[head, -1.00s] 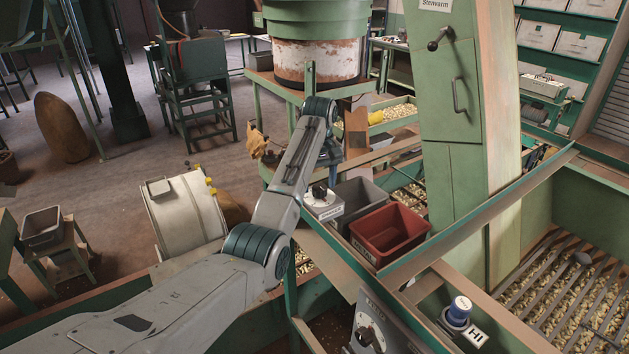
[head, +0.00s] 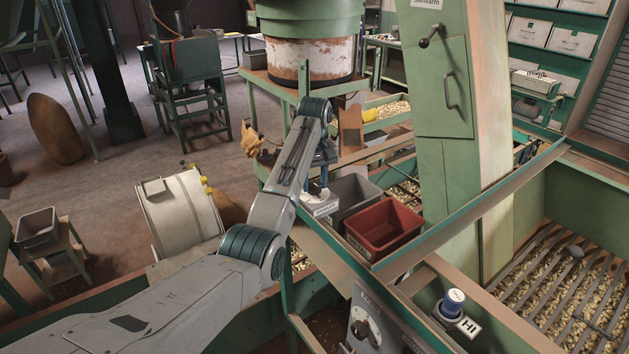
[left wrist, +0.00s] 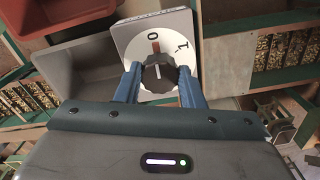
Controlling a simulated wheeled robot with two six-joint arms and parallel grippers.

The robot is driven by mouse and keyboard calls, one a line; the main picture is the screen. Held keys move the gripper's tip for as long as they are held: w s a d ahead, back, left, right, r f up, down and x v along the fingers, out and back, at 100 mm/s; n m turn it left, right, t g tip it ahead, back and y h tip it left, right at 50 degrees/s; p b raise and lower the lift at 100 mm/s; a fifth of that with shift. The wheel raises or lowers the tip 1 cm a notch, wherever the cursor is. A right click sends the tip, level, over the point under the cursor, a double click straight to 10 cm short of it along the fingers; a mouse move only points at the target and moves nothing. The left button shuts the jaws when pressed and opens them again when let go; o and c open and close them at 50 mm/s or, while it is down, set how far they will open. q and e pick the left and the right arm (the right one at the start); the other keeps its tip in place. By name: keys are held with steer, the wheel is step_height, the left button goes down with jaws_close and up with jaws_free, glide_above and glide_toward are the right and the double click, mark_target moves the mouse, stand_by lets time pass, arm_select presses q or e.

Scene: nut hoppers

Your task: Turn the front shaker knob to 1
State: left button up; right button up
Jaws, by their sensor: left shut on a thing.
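A black ribbed knob (left wrist: 158,74) sits on a white dial plate (left wrist: 181,26) marked 0 and 1. My left gripper (left wrist: 159,84) is shut on this knob, one blue finger on each side. A pale line on the knob points up toward the red mark below the 0; the 1 lies to the right. In the head view the same small control box (head: 321,207) stands beside the bins, with my left gripper (head: 320,191) over it, hiding the knob. Its label is too small to read surely. My right gripper is out of view.
A grey bin (head: 352,191) and a red bin (head: 384,229) stand right of the control box. A second panel with a dial (head: 366,325) and a blue-capped knob (head: 453,302) are nearer. A green rail (head: 470,212) crosses at the right.

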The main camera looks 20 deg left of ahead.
arm_select(q)
steer(key=shift+m, duration=0.9)
steer(key=m, duration=0.2)
steer(key=shift+a+m, duration=0.1)
steer(key=shift+m, duration=0.2)
steer(key=m, duration=0.3)
steer(key=shift+m, duration=0.3)
steer(key=shift+r+m, duration=0.1)
steer(key=shift+m, duration=1.5)
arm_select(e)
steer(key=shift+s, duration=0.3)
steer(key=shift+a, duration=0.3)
arm_select(q)
steer(key=o, duration=1)
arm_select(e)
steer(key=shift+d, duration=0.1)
